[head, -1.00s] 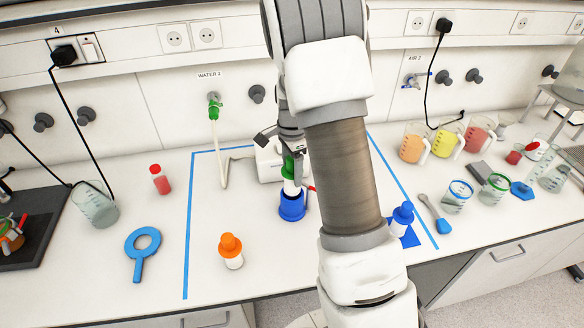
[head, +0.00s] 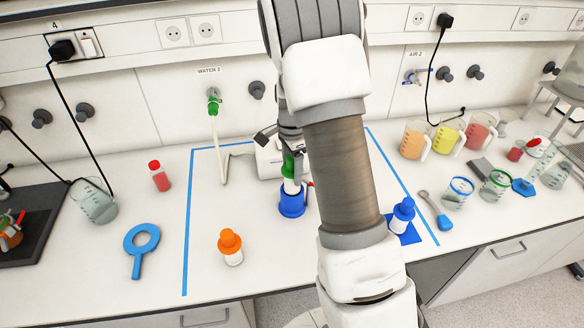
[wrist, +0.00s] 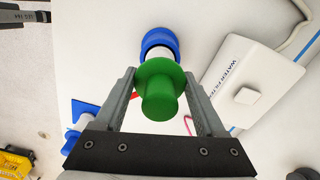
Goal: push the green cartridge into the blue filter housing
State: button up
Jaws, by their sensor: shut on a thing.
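The green cartridge has a green cap (wrist: 158,90) and a white body (head: 291,187). My gripper (wrist: 160,74) is shut on it, with one finger on each side of the green cap. The blue filter housing (head: 292,206) stands on the bench directly below the cartridge. It also shows in the wrist view (wrist: 160,37), with its blue rim around the far end of the white body. The lower end of the cartridge appears to be at or inside the housing's mouth; how deep it sits is hidden. Part of the white body shows above the rim.
A white water filter unit (wrist: 254,82) stands close beside the housing. An orange-capped cartridge (head: 230,247) stands front left, and a blue-capped one (head: 402,215) stands on a blue square at right. Blue tape marks the work area, with clear bench at its front.

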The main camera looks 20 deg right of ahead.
aim_at(292, 179)
jog(key=shift+f+b, duration=1.9)
jog(key=shift+f, duration=0.8)
dwell(0.5)
jog(key=shift+r+p, duration=2.25)
jog(key=shift+r, duration=0.95)
jog(key=shift+f+b, duration=1.7)
jog(key=shift+f, duration=0.7)
